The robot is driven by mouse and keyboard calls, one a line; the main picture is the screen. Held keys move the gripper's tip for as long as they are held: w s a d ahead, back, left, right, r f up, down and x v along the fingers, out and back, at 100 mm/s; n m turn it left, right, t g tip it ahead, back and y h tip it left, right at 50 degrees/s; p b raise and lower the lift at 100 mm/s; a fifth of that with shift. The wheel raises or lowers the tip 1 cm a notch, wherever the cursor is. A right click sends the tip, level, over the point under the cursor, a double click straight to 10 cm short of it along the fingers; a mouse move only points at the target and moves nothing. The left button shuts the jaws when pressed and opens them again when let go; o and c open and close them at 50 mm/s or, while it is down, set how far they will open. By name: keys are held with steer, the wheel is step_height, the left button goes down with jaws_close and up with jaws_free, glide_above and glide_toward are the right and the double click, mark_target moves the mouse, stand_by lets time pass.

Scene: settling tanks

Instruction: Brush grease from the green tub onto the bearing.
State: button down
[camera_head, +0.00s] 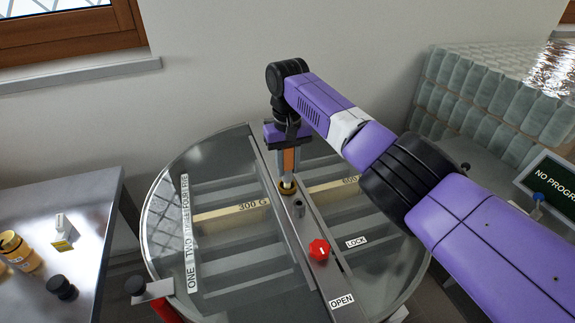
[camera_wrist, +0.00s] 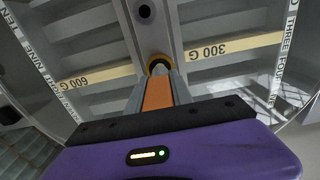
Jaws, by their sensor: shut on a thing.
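My gripper (camera_head: 288,168) points down over the round glass-topped tank and is shut on an orange-handled tool, which looks like the brush (camera_head: 289,160). The orange handle also shows between the fingers in the wrist view (camera_wrist: 158,94). Below it, a brass-coloured ring (camera_head: 288,188), apparently the bearing, sits on the metal beam across the tank; it also shows in the wrist view (camera_wrist: 158,62). The tool's lower end is at the ring; its bristles are hidden, and I cannot tell whether they touch. I see no green tub in either view.
A metal table (camera_head: 95,205) at left holds a yellow jar (camera_head: 20,252), a white bottle (camera_head: 62,232) and a black knob (camera_head: 62,288). Stacked tubes (camera_head: 500,90) stand at right.

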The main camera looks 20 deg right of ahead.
steer(key=shift+s+p, duration=0.45)
steer(key=shift+p, duration=0.8)
steer(key=shift+w+b, duration=0.8)
steer(key=shift+b, duration=1.35)
steer(key=shift+s+p, duration=0.85)
steer(key=shift+p, duration=1.55)
steer(key=shift+w+b, duration=0.85)
steer(key=shift+b, duration=1.4)
steer(key=shift+s+p, duration=0.6)
steer(key=shift+p, duration=1.25)
